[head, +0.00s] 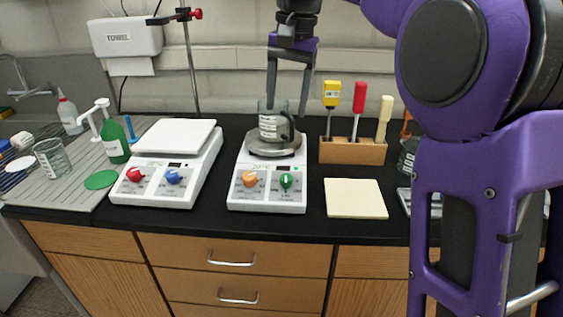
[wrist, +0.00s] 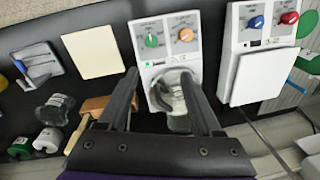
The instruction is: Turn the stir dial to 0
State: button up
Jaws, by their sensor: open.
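A white stirrer unit (head: 268,208) stands mid-counter with an orange dial (head: 250,179) on the left and a green dial (head: 286,181) on the right of its front panel. The wrist view shows the same green dial (wrist: 151,40) and orange dial (wrist: 186,34). The green dial's pale pointer looks roughly upright in the head view. The labels are too small to read, so I cannot tell which dial is for stirring. A glass beaker (head: 272,126) sits on the unit's round plate. My gripper (head: 287,112) is open at the beaker, behind the dials; contact is unclear.
A second white unit (head: 195,150) with red and blue dials stands left. A tool block (head: 350,151) with upright handles and a pale square pad (head: 355,199) are on the right. A metal stand rod (head: 190,65) rises behind. The front counter strip is clear.

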jog(key=d, duration=0.1)
jog(key=b, duration=0.5)
send_near(287, 176)
jog(key=shift+g+h, duration=0.3)
jog(key=f, duration=0.6)
jog(key=a+f, duration=0.1)
jog(key=f, duration=0.2)
jog(key=shift+w+f, duration=0.2)
jog(key=shift+w, duration=0.15)
grip_shut()
